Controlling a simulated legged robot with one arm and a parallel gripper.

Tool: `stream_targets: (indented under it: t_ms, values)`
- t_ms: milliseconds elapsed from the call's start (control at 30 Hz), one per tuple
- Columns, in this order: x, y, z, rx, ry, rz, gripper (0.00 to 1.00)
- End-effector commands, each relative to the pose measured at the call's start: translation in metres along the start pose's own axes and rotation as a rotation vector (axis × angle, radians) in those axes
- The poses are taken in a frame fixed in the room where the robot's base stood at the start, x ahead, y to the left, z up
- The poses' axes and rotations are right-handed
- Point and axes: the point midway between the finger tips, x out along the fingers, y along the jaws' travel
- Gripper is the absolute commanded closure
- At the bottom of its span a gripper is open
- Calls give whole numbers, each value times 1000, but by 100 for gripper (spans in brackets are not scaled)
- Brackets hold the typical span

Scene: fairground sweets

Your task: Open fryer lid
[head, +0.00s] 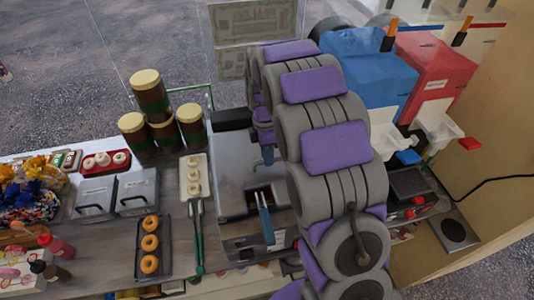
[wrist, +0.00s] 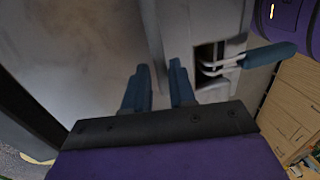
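The fryer is a grey metal box in the middle of the counter in the head view. Its flat grey lid (head: 232,165) covers the back part, and a dark opening shows in front of it. A basket with a blue handle (head: 265,217) sits at that opening; the handle also shows at the right of the wrist view (wrist: 270,55). In the wrist view the lid's grey metal (wrist: 85,40) fills the left and middle. My gripper (wrist: 159,82) has its two blue fingers apart, pointing at the metal with nothing visible between them. Contact cannot be told. My arm hides the fryer's right side in the head view.
A tray of doughnuts (head: 150,248) and a tray of pale rings (head: 194,175) lie left of the fryer. Stacked brown jars (head: 150,95) stand behind them. Blue (head: 368,68) and red (head: 435,75) machines stand at the right.

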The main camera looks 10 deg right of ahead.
Motion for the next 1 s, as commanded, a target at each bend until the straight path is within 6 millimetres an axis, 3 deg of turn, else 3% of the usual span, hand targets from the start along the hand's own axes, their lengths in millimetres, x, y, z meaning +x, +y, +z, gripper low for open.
stream_targets:
  t_ms: [267, 767, 1000]
  values:
    - [0, 1, 0, 0, 0, 1, 100]
    - [-1, 2, 0, 0, 0, 3, 100]
    - [-11, 13, 6, 0, 0, 5, 100]
